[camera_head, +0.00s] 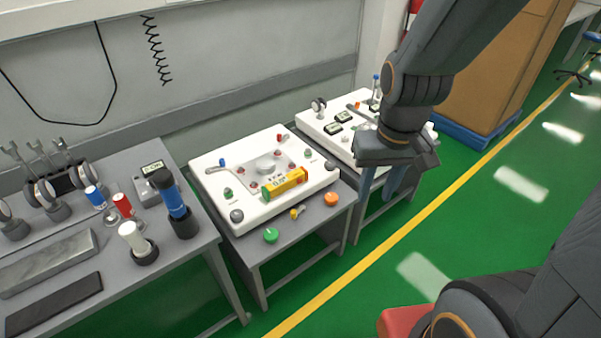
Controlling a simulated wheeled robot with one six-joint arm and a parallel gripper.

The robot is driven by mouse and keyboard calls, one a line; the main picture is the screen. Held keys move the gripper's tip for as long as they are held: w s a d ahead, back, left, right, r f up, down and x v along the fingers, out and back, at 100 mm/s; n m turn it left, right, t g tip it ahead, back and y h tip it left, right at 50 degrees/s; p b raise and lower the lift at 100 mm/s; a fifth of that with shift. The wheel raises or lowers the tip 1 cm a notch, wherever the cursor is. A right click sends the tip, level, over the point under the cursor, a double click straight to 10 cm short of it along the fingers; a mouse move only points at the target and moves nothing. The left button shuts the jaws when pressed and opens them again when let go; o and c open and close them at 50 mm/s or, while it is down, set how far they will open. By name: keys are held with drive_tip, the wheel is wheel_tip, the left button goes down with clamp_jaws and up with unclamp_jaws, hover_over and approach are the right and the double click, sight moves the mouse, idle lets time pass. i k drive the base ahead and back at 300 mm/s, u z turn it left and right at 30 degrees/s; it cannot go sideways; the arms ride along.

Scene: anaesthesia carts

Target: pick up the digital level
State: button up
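The digital level, a short yellow-orange bar with a small pale display (285,183), lies on the front right part of the white panel on the middle bench. My gripper (380,188) hangs to the right of it, over the gap by the right-hand bench, apart from the level. Its two blue-grey fingers point down with a space between them, and nothing shows in that space. My gripper's body and arm hide part of the right-hand bench.
The white panel (255,209) carries knobs and a round central part. A green knob (271,236), an orange knob (331,199) and a small yellow piece lie in front. The left bench (185,262) holds gauges and upright cylinders. Green floor lies open at right.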

sight(270, 190)
drive_tip(key=u, duration=0.35)
drive_tip(key=i, duration=0.85)
drive_tip(key=u, duration=0.65)
